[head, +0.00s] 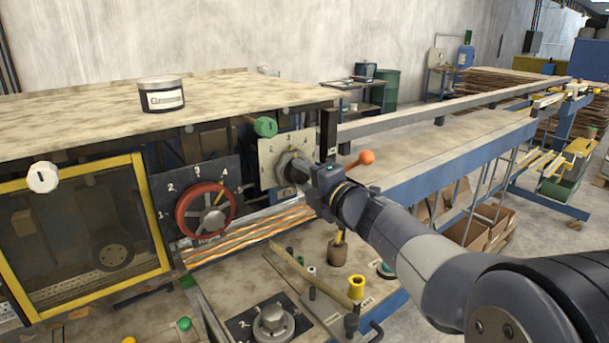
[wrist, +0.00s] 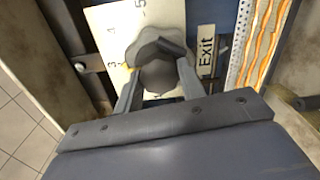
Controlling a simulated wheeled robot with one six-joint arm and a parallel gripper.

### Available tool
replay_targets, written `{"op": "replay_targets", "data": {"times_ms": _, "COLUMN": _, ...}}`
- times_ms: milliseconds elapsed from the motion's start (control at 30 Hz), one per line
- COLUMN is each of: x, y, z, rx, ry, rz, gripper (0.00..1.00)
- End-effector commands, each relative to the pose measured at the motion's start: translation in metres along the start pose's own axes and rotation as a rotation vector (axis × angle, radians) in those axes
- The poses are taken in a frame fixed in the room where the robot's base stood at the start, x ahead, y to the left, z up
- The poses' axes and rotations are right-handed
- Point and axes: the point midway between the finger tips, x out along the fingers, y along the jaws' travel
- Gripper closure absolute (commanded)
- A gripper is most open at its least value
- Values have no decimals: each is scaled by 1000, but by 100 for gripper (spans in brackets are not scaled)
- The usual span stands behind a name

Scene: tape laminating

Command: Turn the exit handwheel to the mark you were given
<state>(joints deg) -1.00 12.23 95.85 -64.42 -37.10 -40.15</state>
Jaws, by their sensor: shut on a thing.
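The exit handwheel is a grey lobed knob (wrist: 152,52) on a cream dial plate (wrist: 118,20) with printed numbers; 3, 4 and 5 can be read in the wrist view. A white "Exit" label (wrist: 207,50) is beside it. In the head view the cream plate (head: 266,162) shows, with the knob partly hidden by my gripper (head: 296,172). In the wrist view the two grey fingers of my gripper (wrist: 158,85) are on either side of the knob, shut on it. Part of the dial is hidden behind the fingers; I cannot tell which number the knob points to.
A red handwheel (head: 183,222) on a dark numbered plate is left of the cream plate. An orange ball knob (head: 366,157) is close right of my gripper. Below is a bench with a grey dial knob (head: 272,322) and upright pegs. Orange striped material (head: 250,235) runs below the wheels.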

Motion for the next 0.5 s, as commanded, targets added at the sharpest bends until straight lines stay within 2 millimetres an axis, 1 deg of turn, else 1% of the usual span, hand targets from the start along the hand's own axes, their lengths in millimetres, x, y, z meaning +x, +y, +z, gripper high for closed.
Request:
{"op": "replay_targets", "data": {"times_ms": 367, "x": 0, "y": 0, "z": 0, "rx": 4, "ry": -1, "rz": 0, "gripper": 85}}
{"op": "replay_targets", "data": {"times_ms": 400, "x": 0, "y": 0, "z": 0, "rx": 4, "ry": -1, "rz": 0, "gripper": 60}}
{"op": "replay_targets", "data": {"times_ms": 500, "x": 0, "y": 0, "z": 0, "rx": 4, "ry": -1, "rz": 0, "gripper": 52}}
